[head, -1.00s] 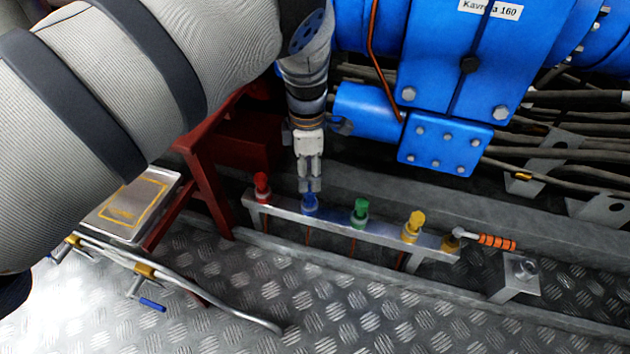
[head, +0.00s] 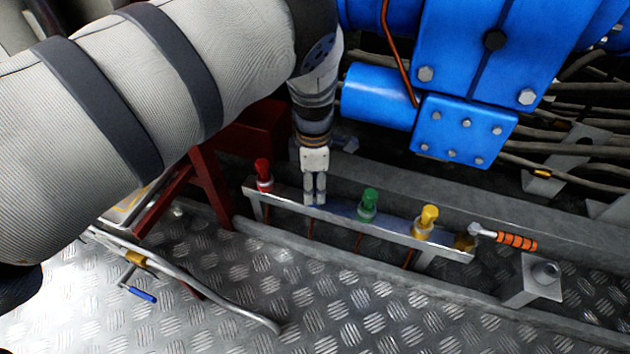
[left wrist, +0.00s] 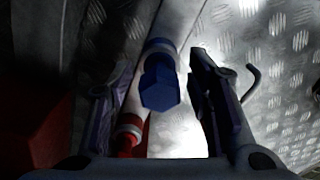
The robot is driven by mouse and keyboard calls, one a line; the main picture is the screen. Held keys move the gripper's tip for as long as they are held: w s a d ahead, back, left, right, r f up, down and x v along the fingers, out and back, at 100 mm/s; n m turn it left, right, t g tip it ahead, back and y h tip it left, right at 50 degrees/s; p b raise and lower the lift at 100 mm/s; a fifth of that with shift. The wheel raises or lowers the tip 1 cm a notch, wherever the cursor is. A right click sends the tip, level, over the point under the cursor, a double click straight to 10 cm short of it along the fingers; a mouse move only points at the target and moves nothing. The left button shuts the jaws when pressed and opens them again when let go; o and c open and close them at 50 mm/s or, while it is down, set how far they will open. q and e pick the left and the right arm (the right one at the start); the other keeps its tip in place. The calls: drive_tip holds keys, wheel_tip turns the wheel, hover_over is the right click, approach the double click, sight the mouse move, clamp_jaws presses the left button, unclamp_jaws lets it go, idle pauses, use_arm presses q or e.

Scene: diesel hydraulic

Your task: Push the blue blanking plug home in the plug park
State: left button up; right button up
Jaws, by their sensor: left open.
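The plug park (head: 395,234) is a metal rail holding a red plug (head: 263,172), a green plug (head: 369,200) and a yellow plug (head: 427,217). My left gripper (head: 315,203) points down at the rail between the red and green plugs and hides the blue blanking plug in the head view. In the left wrist view the blue plug (left wrist: 160,82) shows its head between my open fingers (left wrist: 160,95), with a gap to the right finger. The red plug (left wrist: 129,138) lies near the left finger there. How deep the blue plug sits cannot be told. My right gripper is not in view.
An orange-handled tool (head: 515,241) lies at the rail's right end, near a metal bracket (head: 535,280). Blue machinery (head: 465,130) stands behind the rail. A red frame (head: 208,188) is on the left. A bent metal bar (head: 210,295) lies over the tread-plate floor in front.

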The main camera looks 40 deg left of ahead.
sight(314, 177)
use_arm(q)
clamp_jaws()
drive_tip(key=shift+r, duration=0.15)
drive_tip(key=shift+r+p, duration=1.05)
drive_tip(key=shift+r, duration=0.65)
drive_tip(key=shift+r+p, duration=1.1)
drive_tip(key=shift+r, duration=1)
drive_tip(key=shift+f, duration=0.1)
drive_tip(key=shift+d, duration=0.1)
